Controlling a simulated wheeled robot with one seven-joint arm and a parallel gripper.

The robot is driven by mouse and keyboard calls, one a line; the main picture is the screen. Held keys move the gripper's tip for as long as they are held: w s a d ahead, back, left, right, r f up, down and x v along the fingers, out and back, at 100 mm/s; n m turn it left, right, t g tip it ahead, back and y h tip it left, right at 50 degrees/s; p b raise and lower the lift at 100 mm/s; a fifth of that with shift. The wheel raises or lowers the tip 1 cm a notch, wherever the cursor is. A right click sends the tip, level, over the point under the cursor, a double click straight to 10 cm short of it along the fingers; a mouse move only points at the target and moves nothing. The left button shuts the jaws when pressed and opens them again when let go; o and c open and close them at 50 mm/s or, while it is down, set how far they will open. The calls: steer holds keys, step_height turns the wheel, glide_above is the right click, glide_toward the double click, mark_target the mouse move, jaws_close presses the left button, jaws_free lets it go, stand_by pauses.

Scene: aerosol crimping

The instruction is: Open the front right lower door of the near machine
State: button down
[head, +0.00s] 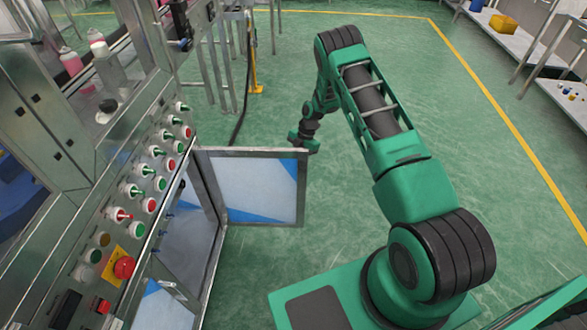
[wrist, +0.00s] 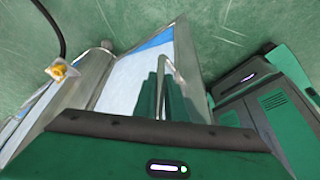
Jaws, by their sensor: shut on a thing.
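The near machine (head: 160,165) stands at the left in the head view. Its lower door (head: 250,188), a metal frame with a clear pane and blue corner, stands swung out from the body over the floor. The door also fills the middle of the wrist view (wrist: 130,78). My gripper (head: 304,142) is at the door's free outer edge, on its far side. It is shut on the door's handle (wrist: 172,72), a thin bar running down towards the gripper in the wrist view.
A panel of buttons with a red emergency stop (head: 124,267) slopes along the machine's front. Another lower door (head: 165,308) with a handle is nearer. A yellow post foot (head: 256,85) and black cable lie behind the open door. Green floor (head: 440,130) is clear to the right.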

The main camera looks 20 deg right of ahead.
steer(key=c, duration=1.8)
jaws_free()
steer(key=shift+s+a+f, duration=0.1)
steer(key=shift+a+f, duration=0.1)
steer(key=shift+a, duration=0.1)
steer(key=shift+d+r, duration=0.1)
steer(key=shift+w+d+r, duration=0.2)
steer(key=shift+d+r, duration=0.05)
steer(key=shift+r, duration=0.25)
steer(key=v, duration=0.9)
steer(key=shift+r, duration=0.3)
steer(key=shift+w+d, duration=0.1)
